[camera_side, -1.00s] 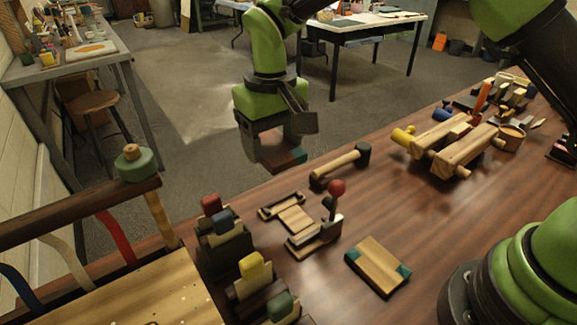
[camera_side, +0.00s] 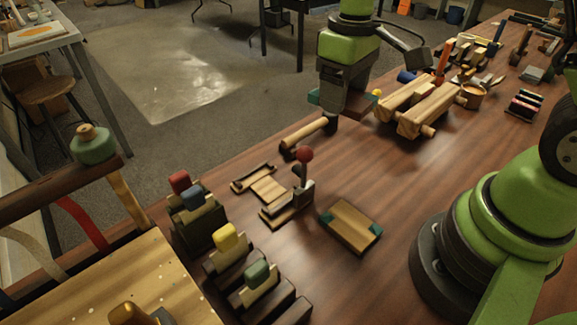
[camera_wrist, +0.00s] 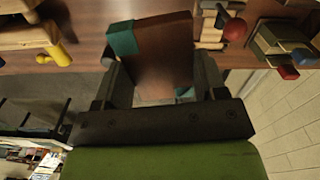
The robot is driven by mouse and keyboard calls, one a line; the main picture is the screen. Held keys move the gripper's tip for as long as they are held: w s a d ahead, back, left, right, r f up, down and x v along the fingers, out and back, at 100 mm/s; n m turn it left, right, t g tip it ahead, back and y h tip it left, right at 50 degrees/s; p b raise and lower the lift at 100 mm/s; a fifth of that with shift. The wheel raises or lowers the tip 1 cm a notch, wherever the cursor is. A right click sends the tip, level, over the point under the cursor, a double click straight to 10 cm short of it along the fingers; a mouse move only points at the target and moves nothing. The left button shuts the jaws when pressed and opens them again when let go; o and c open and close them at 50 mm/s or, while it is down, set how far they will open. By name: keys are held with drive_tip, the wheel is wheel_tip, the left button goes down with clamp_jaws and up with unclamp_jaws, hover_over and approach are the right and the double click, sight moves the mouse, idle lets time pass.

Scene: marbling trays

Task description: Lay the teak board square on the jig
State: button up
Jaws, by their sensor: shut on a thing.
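The teak board is a reddish-brown slab with teal corners, filling the upper middle of the wrist view (camera_wrist: 165,55). My gripper (camera_wrist: 163,78) is shut on it, with one dark finger along each side. In the side view my gripper (camera_side: 344,100) holds it in the air near the table's far edge, by the mallet head. There the board is mostly hidden by the fingers, with a teal corner (camera_side: 313,98) showing. What looks like the jig (camera_side: 287,215), a pale plate with dark rails and a red-knobbed lever, stands mid-table, to the gripper's lower left.
A pale board with teal corners (camera_side: 351,226) lies right of the jig. A mallet (camera_side: 304,133) lies behind it. Pale wooden beams (camera_side: 425,112) stand right of my gripper. Coloured-block holders (camera_side: 228,250) stand at left. Bare table lies right of the pale board.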

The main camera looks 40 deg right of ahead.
sight(312, 92)
drive_tip(key=w+a+n, duration=0.1)
drive_tip(key=n, duration=0.2)
drive_tip(key=w+a+f+n, duration=0.1)
drive_tip(key=n, duration=0.2)
drive_tip(key=w+a+f+n, duration=0.1)
drive_tip(key=w+n, duration=0.1)
drive_tip(key=n, duration=0.2)
drive_tip(key=shift+a+f, duration=0.1)
drive_tip(key=shift+f, duration=0.15)
drive_tip(key=w+a+f+n, duration=0.1)
drive_tip(key=a+f+n, duration=0.1)
drive_tip(key=n, duration=0.6)
drive_tip(key=w+a+f+n, duration=0.1)
drive_tip(key=a+f+n, duration=0.2)
drive_tip(key=n, duration=0.4)
drive_tip(key=w+a+f+n, duration=0.1)
drive_tip(key=a+f+n, duration=0.2)
drive_tip(key=n, duration=0.5)
drive_tip(key=shift+a+f+n, duration=0.25)
drive_tip(key=shift+f+n, duration=0.05)
drive_tip(key=shift+f, duration=0.1)
drive_tip(key=shift+s+f+n, duration=0.3)
drive_tip(key=shift+s+f, duration=0.1)
drive_tip(key=shift+s, duration=0.1)
drive_tip(key=shift+f, duration=1.5)
